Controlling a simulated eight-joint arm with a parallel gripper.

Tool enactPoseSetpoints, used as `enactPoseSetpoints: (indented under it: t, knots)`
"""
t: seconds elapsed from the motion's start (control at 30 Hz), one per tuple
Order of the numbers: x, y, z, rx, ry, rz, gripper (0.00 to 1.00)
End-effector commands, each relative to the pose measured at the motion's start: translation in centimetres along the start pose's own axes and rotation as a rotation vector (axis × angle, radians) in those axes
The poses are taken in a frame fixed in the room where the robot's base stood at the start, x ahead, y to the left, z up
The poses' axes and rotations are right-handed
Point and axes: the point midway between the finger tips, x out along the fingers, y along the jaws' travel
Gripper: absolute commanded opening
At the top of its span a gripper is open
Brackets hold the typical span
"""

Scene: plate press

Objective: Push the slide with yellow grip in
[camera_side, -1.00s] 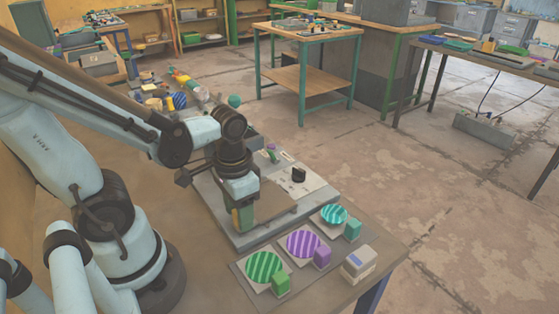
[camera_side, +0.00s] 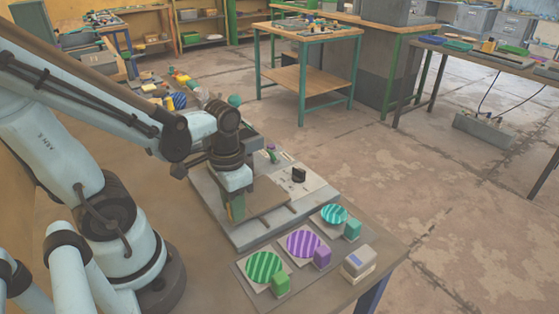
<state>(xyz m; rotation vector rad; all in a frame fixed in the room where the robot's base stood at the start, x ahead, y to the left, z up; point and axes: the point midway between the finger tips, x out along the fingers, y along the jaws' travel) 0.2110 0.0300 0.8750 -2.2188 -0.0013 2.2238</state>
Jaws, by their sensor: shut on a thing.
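The press base (camera_side: 222,228) is a grey plate near the middle of the table. A flat brown plate (camera_side: 264,203), which looks like the slide, lies on it just right of my gripper. My gripper (camera_side: 236,212) points down at the left part of the base. It is shut on a small olive-yellow piece low between its fingers, which looks like the slide's yellow grip. My fingers and wrist hide most of that grip and the far side of the slide.
Striped discs in green (camera_side: 264,267), purple (camera_side: 303,244) and teal (camera_side: 334,214) lie on pads at the front right, each with a matching block. A white box (camera_side: 358,263) stands at the table's corner. A black knob (camera_side: 298,175) sits on a pale panel behind.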

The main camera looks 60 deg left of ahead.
Motion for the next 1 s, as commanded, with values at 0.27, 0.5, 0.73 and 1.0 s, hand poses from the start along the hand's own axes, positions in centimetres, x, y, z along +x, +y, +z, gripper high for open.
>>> enactPoseSetpoints:
  t: [0.27,0.5,0.73,1.0]
  knots:
    - [0.0,-4.0,-0.2,-0.007,0.005,0.0,0.0]
    - [0.0,-5.3,-0.1,0.0,0.006,0.0,0.0]
    - [0.0,-5.2,-0.1,0.001,0.007,0.0,0.0]
    - [0.0,-5.2,-0.1,0.001,0.005,0.0,0.49]
